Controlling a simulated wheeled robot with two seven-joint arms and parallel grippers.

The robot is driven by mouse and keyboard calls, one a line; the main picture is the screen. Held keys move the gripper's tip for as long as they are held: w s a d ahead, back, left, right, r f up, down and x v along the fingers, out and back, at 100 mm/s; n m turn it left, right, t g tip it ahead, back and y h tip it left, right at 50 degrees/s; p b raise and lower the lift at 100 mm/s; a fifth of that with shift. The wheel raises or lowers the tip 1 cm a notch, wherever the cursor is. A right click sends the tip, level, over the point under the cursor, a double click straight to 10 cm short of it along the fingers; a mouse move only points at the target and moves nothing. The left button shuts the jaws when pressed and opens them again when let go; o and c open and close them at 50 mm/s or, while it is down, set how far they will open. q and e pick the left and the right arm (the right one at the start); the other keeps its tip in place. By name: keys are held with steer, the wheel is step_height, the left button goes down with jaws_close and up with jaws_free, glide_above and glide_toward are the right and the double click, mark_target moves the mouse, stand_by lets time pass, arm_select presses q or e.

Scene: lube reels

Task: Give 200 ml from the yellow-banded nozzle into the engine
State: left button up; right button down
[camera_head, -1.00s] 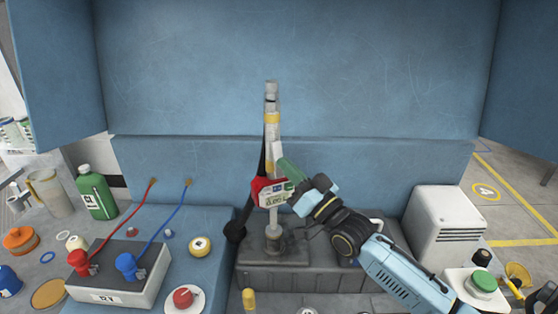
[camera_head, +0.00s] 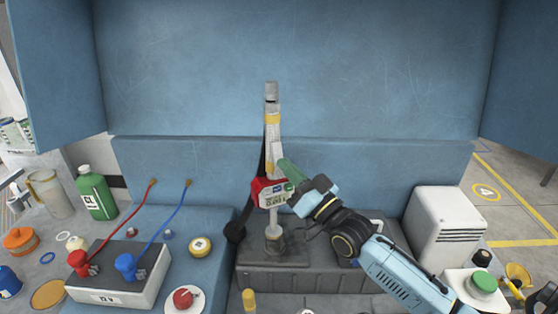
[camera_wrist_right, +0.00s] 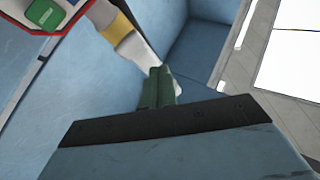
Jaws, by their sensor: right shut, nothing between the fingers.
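The yellow-banded nozzle (camera_head: 272,130) stands upright at the middle, its spout end down at the grey engine (camera_head: 290,252). A red and white meter (camera_head: 266,192) with a small display and a green button sits on it. The wrist view shows the yellow band (camera_wrist_right: 114,36) and part of the meter with its green button (camera_wrist_right: 43,15). My right gripper (camera_head: 286,168) is shut and empty, its green fingers close beside the nozzle just above the meter. In the wrist view its fingertips (camera_wrist_right: 160,73) lie beside the pale nozzle body; contact cannot be told. My left gripper is not in view.
A battery (camera_head: 112,285) with red and blue clamps stands at left, near a green bottle (camera_head: 97,194). A red knob (camera_head: 184,298) and a yellow-ringed cap (camera_head: 200,246) lie in front. A white box (camera_head: 444,228) and a green button (camera_head: 484,282) are at right.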

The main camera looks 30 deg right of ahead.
steer(key=shift+w, duration=0.1)
stand_by(0.6)
steer(key=shift+w+f, duration=0.15)
steer(key=shift+w, duration=0.2)
steer(key=shift+w+d+f+b, duration=0.1)
steer(key=shift+w+f+b, duration=0.1)
steer(key=shift+w+b, duration=0.35)
stand_by(0.6)
steer(key=shift+s, duration=0.1)
steer(key=shift+s+r+p, duration=0.2)
steer(key=shift+s+p, duration=0.25)
steer(key=shift+s+r+p, duration=0.2)
steer(key=shift+s+p, duration=0.25)
